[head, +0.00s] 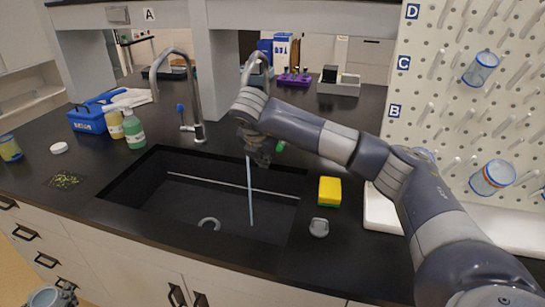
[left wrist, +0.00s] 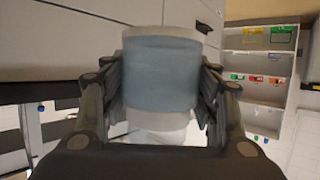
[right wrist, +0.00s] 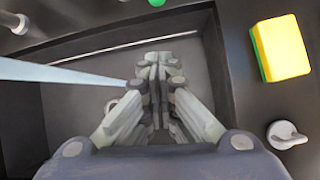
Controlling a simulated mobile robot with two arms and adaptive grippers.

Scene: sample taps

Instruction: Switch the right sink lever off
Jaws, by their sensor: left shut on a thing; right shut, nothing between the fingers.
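The right faucet (head: 256,68) is partly hidden behind my right arm. A thin pale-blue water stream (head: 249,190) falls into the black sink (head: 190,205); the stream also shows in the right wrist view (right wrist: 60,73). A small green part (head: 280,146), likely the right lever, shows just right of my right gripper (head: 262,160); a green bit (right wrist: 157,2) is at the top edge of the right wrist view. My right gripper is shut and empty above the sink, apart from the green part. My left gripper (head: 68,292) is shut on a blue-banded container (left wrist: 162,75), low beside the cabinets.
The left faucet (head: 190,100) has a blue lever (head: 181,108). A yellow-green sponge (head: 329,191) and a grey piece (head: 319,227) lie right of the sink. Bottles (head: 134,130) and a blue caddy (head: 87,119) stand at left. A pegboard (head: 450,110) rises at right.

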